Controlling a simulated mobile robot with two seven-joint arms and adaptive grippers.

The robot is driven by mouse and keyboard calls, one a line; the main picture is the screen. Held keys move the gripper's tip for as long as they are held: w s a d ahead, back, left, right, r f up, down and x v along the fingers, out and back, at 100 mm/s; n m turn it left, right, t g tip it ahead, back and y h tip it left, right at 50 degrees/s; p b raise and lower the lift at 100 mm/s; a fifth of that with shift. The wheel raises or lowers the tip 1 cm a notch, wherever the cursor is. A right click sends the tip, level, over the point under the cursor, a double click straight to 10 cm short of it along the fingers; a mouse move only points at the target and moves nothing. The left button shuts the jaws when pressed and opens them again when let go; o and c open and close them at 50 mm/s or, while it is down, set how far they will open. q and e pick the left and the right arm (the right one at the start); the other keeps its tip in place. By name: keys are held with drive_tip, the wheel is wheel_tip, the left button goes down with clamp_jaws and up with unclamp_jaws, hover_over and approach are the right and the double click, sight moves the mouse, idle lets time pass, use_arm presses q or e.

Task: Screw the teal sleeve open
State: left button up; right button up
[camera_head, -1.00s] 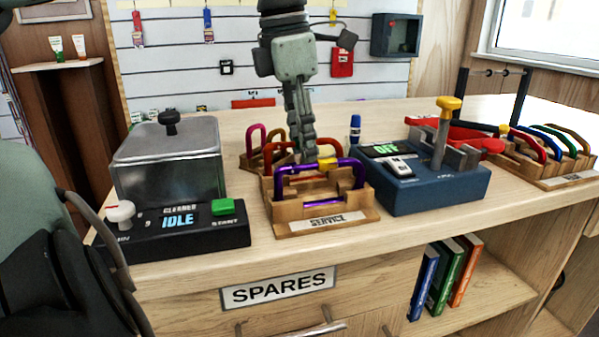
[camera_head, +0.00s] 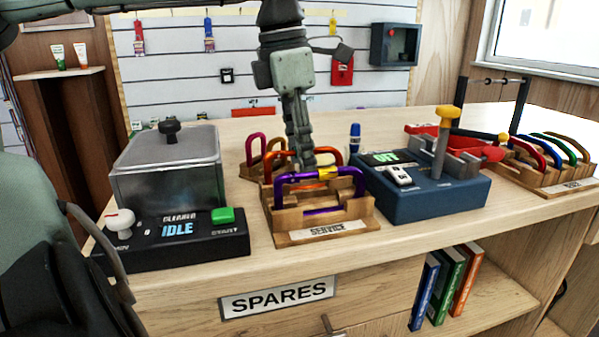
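A purple carabiner (camera_head: 345,172) with a yellow sleeve (camera_head: 326,173) stands in the wooden rack labelled SERVICE (camera_head: 325,231). No teal sleeve can be made out. An orange carabiner (camera_head: 335,153) shows just behind the purple one. My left gripper (camera_head: 301,168) points down over the rack, its fingertips at the top of the purple carabiner, left of the yellow sleeve. The fingers are seen edge-on and hide part of the carabiners, so I cannot tell whether they grip anything. My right gripper is not in view.
The cleaner box (camera_head: 165,170), reading IDLE, stands left of the rack. A blue device (camera_head: 440,192) with a yellow-topped lever stands right of it. A rack of coloured carabiners (camera_head: 550,180) is further right. Open benchtop lies in front of the SERVICE rack.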

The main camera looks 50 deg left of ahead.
use_arm(q)
drive_tip(key=shift+w+a, duration=0.15)
drive_tip(key=shift+a, duration=0.1)
drive_tip(key=shift+r, duration=0.15)
drive_tip(key=shift+r+p, duration=1.25)
drive_tip(key=shift+s+d, duration=0.4)
drive_tip(key=shift+d, duration=0.3)
drive_tip(key=shift+f+b, duration=0.15)
drive_tip(key=shift+b, duration=0.15)
